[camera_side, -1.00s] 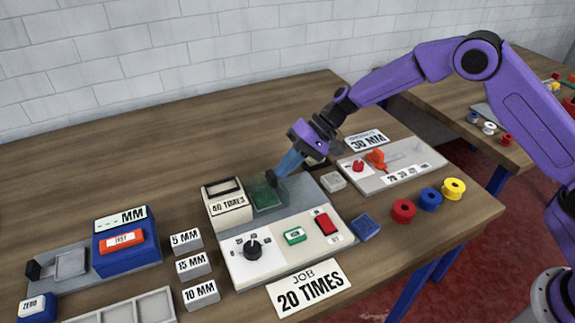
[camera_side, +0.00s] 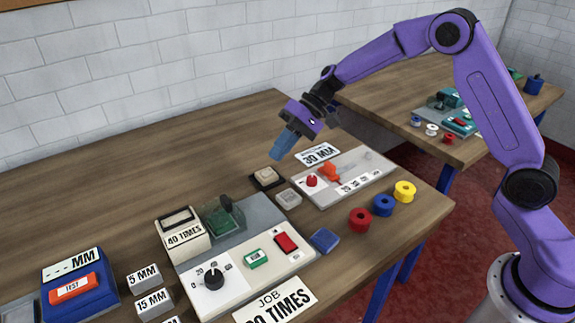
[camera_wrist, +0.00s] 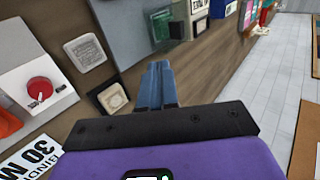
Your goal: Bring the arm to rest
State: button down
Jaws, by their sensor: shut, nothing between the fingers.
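My gripper (camera_side: 283,153), with blue fingers, is held in the air above the back of the table, on the end of my purple arm. Its fingers are together and empty; they also show closed in the wrist view (camera_wrist: 157,72). Below and to the left of it is the grey machine with a white front panel (camera_side: 232,278), a black dial (camera_side: 214,280), a green button (camera_side: 255,259) and a red switch (camera_side: 286,243). The gripper touches nothing that I can see.
A grey panel (camera_side: 350,180) with a red knob (camera_side: 311,181) lies at right, with a "30 MM" card (camera_side: 318,154) behind it. Red (camera_side: 360,220), blue (camera_side: 383,205) and yellow (camera_side: 404,191) spools stand near the right edge. The table's back left is clear.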

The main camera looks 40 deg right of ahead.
jog(key=s+r+n+g+h, duration=0.1)
jog(key=s+r+n+h, duration=0.15)
jog(key=s, duration=0.95)
jog(key=s+r+n+g+h, duration=0.1)
jog(key=s+n+g+h, duration=0.2)
jog(key=s, duration=0.8)
jog(key=s+d+n+t+h, duration=0.3)
jog(key=s+d+n, duration=0.4)
jog(key=s+d, duration=0.5)
jog(key=shift+s+d+f+t, duration=0.2)
jog(key=shift+s+f+t, duration=0.25)
jog(key=shift+s+t, duration=0.25)
jog(key=shift+h, duration=0.25)
